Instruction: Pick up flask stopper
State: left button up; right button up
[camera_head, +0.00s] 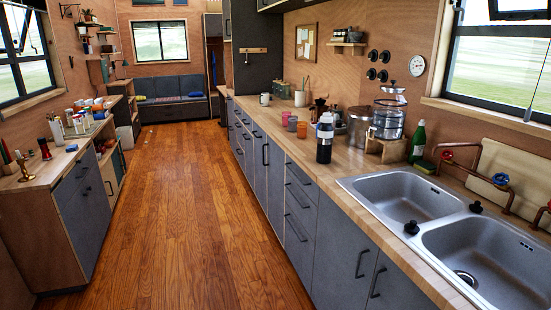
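A dark flask (324,148) stands upright on the wooden counter, left of the double sink. A lighter grey-white piece (326,118) sits at its top and looks like its stopper; it is too small to tell its exact shape. Neither of my grippers is in view.
A green bottle (417,141) stands by the sink (400,195). The wooden floor aisle (185,200) is clear.

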aim_at(326, 118)
jog(key=i, duration=0.55)
jog(key=i+j+z, duration=0.1)
jog(key=i, duration=0.5)
